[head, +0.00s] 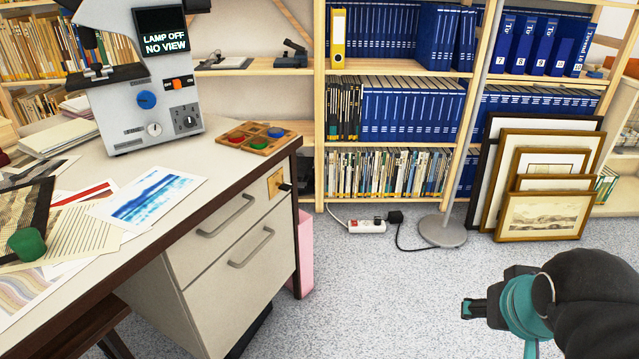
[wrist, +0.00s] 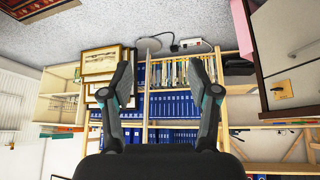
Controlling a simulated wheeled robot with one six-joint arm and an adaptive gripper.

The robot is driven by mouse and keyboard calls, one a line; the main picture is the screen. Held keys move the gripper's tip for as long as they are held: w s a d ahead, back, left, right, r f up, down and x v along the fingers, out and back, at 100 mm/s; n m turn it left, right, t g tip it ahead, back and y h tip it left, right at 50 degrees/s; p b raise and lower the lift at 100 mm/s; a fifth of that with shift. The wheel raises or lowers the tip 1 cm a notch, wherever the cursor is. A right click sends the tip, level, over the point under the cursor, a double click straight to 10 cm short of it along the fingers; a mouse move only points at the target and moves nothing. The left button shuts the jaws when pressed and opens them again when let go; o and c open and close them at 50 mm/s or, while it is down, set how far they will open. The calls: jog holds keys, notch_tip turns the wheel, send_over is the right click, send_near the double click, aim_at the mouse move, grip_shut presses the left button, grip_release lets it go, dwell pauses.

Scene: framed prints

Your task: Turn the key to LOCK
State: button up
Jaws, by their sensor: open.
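A brass lock plate (head: 275,182) is set in the upper right of the cream drawer front, under the desk top. A small dark key (head: 286,187) sticks out of it. Any LOCK lettering is too small to read. In the wrist view, which is upside down, the lock plate (wrist: 282,90) shows at the right edge. My gripper (head: 468,309) is at the lower right of the head view, over the floor, well apart from the key. In the wrist view my gripper (wrist: 160,80) has its two fingers spread with nothing between them.
The desk (head: 240,165) holds a grey machine (head: 150,100), a wooden tray (head: 256,137) and loose prints. Framed prints (head: 545,180) lean against the shelves. A lamp base (head: 442,232) and a power strip (head: 367,226) lie on the floor. The floor between desk and gripper is clear.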

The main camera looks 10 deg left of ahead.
jog(key=w+a+r+n+t+y+b, duration=0.1)
jog(key=w+a+r+n+t, duration=0.1)
jog(key=w, duration=0.8)
jog(key=w+a+r+n+t+y, duration=0.1)
jog(key=w+a+t, duration=0.2)
jog(key=w, duration=0.7)
jog(key=w+a+r+n+t+y+b, duration=0.1)
jog(key=w+a+r+n+t, duration=0.1)
jog(key=w, duration=0.8)
jog(key=n+g+y+b, duration=0.2)
jog(key=n+g+y, duration=0.75)
jog(key=y, duration=0.55)
send_near(291, 188)
jog(key=shift+t, duration=0.55)
jog(key=x, duration=0.7)
jog(key=p+x, duration=0.1)
jog(key=x, duration=0.3)
jog(key=shift+s+a+f, duration=0.15)
jog(key=shift+s+a, duration=0.15)
